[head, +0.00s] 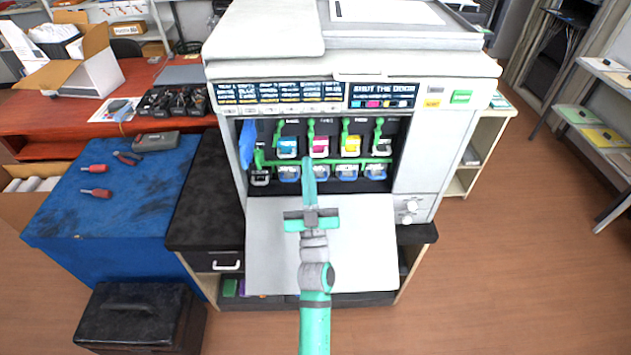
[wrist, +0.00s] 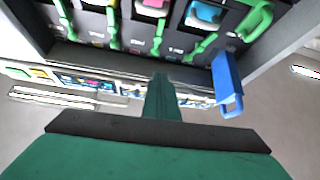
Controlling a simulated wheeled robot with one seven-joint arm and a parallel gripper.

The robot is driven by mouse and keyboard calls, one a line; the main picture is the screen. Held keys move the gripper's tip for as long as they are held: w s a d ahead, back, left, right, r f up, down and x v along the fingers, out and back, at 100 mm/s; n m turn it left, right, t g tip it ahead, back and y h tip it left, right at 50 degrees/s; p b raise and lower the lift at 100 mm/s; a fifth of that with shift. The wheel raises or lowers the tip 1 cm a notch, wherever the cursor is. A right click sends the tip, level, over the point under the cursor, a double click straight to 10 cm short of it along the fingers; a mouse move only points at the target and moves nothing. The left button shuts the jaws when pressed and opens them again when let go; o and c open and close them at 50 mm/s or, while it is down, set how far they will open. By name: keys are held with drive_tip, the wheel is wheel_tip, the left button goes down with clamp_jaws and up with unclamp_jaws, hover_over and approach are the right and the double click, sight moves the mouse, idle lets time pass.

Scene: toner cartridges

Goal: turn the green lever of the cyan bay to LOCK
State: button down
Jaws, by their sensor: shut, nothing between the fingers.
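The cyan bay (head: 288,148) is the leftmost coloured slot in the open printer in the head view. Its green lever (head: 278,133) stands just above the cartridge, and its markings are too small to read. In the upside-down wrist view, this green lever (wrist: 202,47) slants beside the cyan cartridge (wrist: 205,14). My gripper (head: 309,163) is shut and empty, its fingers reaching into the opening, below and slightly right of the cyan bay in the picture. In the wrist view, my gripper (wrist: 160,80) points towards the row of levers; I see no contact with the cyan lever.
A green bar (head: 335,161) crosses below the cartridges. A blue part (head: 247,143) hangs at the opening's left edge. The lowered white door (head: 365,235) lies under my arm. Magenta (head: 320,147) and yellow (head: 351,145) bays stand close by.

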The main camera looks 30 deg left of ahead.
drive_tip(key=shift+s+d+f, duration=0.3)
drive_tip(key=shift+s+d, duration=0.1)
drive_tip(key=shift+d, duration=0.35)
drive_tip(key=shift+s+d+f, duration=0.3)
drive_tip(key=shift+s+d, duration=0.1)
drive_tip(key=shift+d, duration=0.35)
